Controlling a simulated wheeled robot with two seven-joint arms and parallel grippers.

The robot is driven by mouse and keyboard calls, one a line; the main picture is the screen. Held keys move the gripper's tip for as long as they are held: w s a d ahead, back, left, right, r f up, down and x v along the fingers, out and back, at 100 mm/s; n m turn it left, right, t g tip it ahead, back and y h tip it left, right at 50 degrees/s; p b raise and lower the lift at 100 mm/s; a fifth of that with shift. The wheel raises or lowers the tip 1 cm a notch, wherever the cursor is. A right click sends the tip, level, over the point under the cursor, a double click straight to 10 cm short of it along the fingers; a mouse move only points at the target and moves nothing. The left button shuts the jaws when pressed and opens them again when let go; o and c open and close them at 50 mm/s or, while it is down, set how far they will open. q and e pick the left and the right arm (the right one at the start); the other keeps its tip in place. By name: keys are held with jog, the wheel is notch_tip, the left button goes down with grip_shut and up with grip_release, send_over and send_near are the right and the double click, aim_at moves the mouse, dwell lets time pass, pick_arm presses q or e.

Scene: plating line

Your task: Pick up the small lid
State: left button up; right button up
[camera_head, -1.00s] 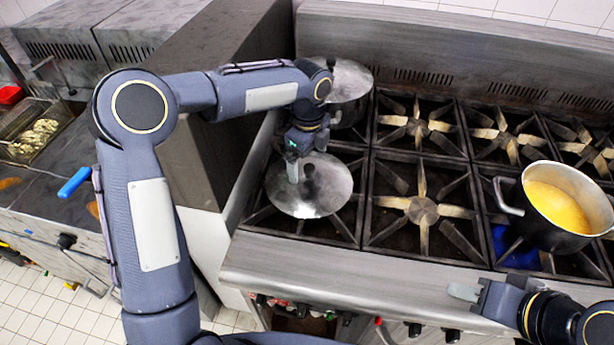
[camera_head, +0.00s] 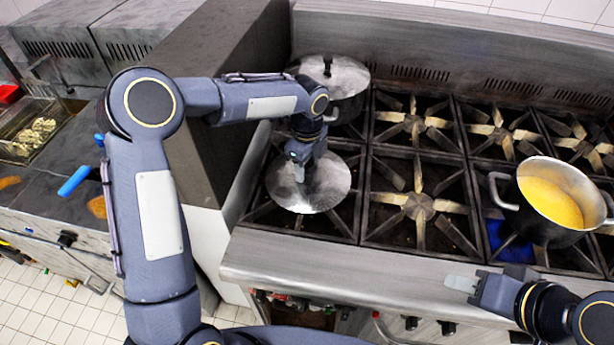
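A round, shiny metal lid (camera_head: 325,192) lies over the front-left burner of the stove. My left gripper (camera_head: 300,172) points down over the middle of this lid and hides its knob. I cannot tell whether its fingers are around the knob or beside it. A second metal lid (camera_head: 345,72) with a dark knob sits on a pot (camera_head: 350,106) at the back left, partly behind my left arm. My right gripper (camera_head: 462,284) is over the stove's front edge at the lower right, away from both lids. Its finger gap cannot be made out.
A pot of yellow soup (camera_head: 550,205) stands on the right burners, with a blue item (camera_head: 510,245) beside it. The middle burner (camera_head: 420,207) is bare. A tall dark partition (camera_head: 215,110) borders the stove's left side. A fryer basket (camera_head: 35,130) is at far left.

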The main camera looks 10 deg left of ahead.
pick_arm(q)
jog(key=shift+s+f, duration=0.15)
jog(key=shift+f, duration=0.25)
grip_shut()
jog(key=shift+r, duration=0.1)
